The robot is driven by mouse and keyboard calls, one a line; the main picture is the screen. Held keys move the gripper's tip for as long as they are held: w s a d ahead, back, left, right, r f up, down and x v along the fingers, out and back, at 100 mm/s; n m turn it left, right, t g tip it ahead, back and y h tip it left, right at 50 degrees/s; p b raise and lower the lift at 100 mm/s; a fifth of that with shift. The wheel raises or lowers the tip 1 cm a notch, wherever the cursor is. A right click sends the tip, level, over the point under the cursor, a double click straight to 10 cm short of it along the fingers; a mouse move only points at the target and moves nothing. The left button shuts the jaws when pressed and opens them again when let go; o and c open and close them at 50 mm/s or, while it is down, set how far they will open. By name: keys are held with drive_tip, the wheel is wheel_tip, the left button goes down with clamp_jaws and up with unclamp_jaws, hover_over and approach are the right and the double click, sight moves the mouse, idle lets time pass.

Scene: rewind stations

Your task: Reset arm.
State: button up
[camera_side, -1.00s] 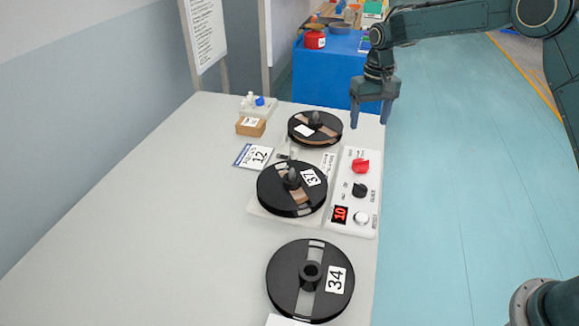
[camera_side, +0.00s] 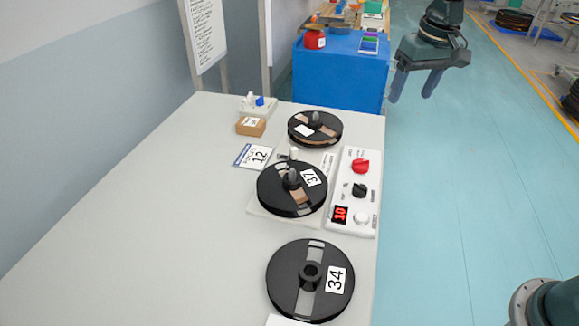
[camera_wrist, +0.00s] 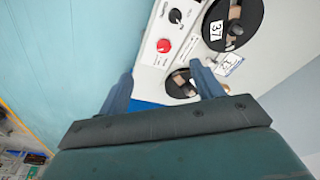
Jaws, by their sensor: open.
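My gripper (camera_side: 414,84) is open and empty in the side view, in the air to the right of the table's far end, over the floor. Its two fingers point down and stand apart; they also frame the wrist view (camera_wrist: 168,88). The rewind station holds a black reel marked 37 (camera_side: 283,205) and a farther reel with a white label (camera_side: 326,135).
A reel marked 34 (camera_side: 285,280) lies on the table's near end. A blue cabinet (camera_side: 340,80) stands behind. The table's left part (camera_side: 130,220) is clear.

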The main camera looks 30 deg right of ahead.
drive_tip(key=s+a+r+n+t, duration=0.1)
drive_tip(key=s+n+t, duration=0.1)
drive_tip(key=s, duration=2.4)
drive_tip(key=shift+a+r+t, duration=0.25)
drive_tip(key=shift+r+t, duration=0.15)
drive_tip(key=shift+t, duration=0.4)
drive_tip(key=shift+w, duration=0.1)
